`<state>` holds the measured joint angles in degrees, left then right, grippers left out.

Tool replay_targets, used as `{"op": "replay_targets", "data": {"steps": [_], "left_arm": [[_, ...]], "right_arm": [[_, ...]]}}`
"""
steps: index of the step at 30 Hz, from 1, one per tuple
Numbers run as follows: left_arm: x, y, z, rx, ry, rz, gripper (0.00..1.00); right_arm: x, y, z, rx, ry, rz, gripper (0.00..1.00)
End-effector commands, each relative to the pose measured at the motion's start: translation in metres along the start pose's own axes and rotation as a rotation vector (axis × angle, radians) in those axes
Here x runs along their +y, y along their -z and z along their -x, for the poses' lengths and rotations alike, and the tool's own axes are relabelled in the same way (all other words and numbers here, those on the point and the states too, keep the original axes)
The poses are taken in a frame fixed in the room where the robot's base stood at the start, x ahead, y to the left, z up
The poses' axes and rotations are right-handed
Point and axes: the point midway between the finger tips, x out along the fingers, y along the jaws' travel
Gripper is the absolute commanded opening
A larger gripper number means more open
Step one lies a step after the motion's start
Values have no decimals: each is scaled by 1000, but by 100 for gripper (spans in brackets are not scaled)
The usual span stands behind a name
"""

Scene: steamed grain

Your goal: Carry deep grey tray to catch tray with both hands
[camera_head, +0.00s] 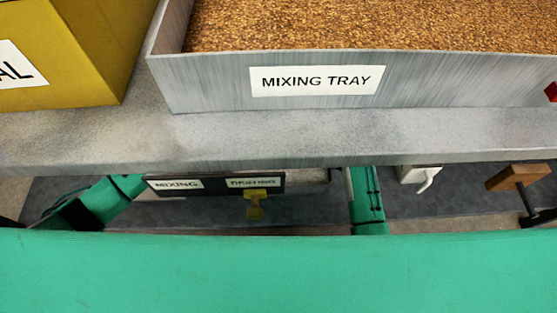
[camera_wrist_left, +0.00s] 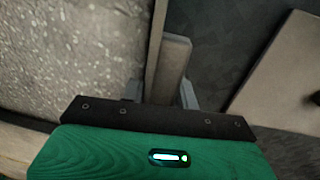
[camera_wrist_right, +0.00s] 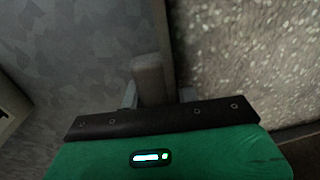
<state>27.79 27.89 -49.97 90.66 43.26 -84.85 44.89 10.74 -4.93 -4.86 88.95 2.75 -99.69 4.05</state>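In the left wrist view, a pale bar handle (camera_wrist_left: 174,60) and thin wall sit between my left gripper's fingers (camera_wrist_left: 160,93), beside a pale speckled surface. In the right wrist view, a similar handle (camera_wrist_right: 148,72) and wall sit between my right gripper's fingers (camera_wrist_right: 158,94). I take these to be the deep grey tray's two sides; both grippers look closed on them. I cannot make out a catch tray.
A grey mixing tray (camera_head: 210,78) full of brown grain stands on the grey counter (camera_head: 260,137). A yellow box (camera_head: 80,45) is at left. Below the counter edge are a dark labelled panel (camera_head: 215,186), a yellow fitting (camera_head: 255,207) and a wooden block (camera_head: 515,177).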

Motion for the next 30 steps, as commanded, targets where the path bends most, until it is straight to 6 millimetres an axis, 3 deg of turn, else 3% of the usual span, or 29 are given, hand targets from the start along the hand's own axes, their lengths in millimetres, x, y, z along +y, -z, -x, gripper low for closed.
{"op": "replay_targets", "data": {"steps": [1,3,30], "left_arm": [[0,0,0,0,0,0,12],[0,0,0,0,0,0,0],[-1,0,0,0,1,0,0]], "right_arm": [[0,0,0,0,0,0,12],[0,0,0,0,0,0,0],[0,0,1,0,-1,0,0]]}}
